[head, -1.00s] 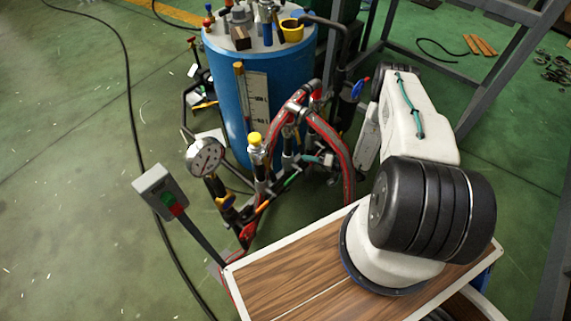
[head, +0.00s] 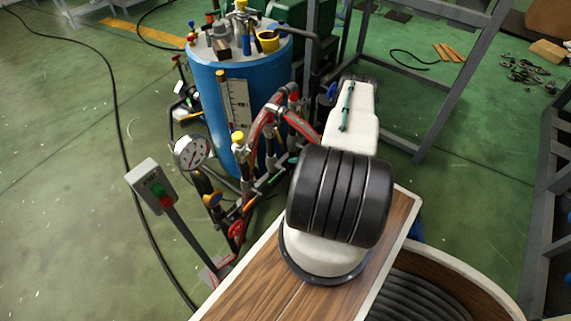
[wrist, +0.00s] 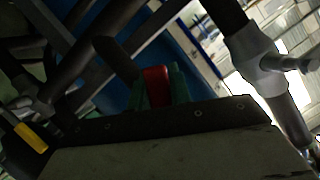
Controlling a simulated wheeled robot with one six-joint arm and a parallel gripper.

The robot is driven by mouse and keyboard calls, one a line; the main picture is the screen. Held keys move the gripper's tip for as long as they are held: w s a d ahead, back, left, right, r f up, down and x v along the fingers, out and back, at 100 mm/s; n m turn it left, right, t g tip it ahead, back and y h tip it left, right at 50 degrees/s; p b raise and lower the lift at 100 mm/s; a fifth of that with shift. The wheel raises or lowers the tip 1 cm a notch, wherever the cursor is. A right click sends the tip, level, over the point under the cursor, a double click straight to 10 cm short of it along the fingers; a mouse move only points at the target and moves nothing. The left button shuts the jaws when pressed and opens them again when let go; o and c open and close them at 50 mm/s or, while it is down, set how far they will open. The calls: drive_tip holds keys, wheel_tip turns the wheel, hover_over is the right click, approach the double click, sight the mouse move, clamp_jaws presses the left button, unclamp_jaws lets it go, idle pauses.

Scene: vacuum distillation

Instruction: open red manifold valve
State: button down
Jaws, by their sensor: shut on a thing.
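In the wrist view, a red handle (wrist: 156,84) stands between the two green fingertips of my gripper (wrist: 157,92). The fingers are closed around it, with the dark gripper body below. It appears to be the red manifold valve's handle; its stem and body are hidden. In the head view my white and black arm reaches toward the pipework, and its gripper end is hidden behind the arm. The manifold pipes with red hoses (head: 262,123) stand in front of the blue tank (head: 208,95).
A pressure gauge (head: 191,152) and a yellow-capped fitting (head: 238,138) stand left of my arm. A switch box (head: 152,187) on a post is nearer. A grey metal frame (head: 455,85) stands to the right. Green floor at far left is mostly clear, crossed by a black cable.

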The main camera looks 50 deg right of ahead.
drive_tip(key=shift+s+d+f, duration=0.1)
drive_tip(key=shift+s, duration=0.05)
drive_tip(key=c, duration=1.3)
unclamp_jaws()
drive_tip(key=shift+d, duration=0.1)
drive_tip(key=shift+v, duration=3.85)
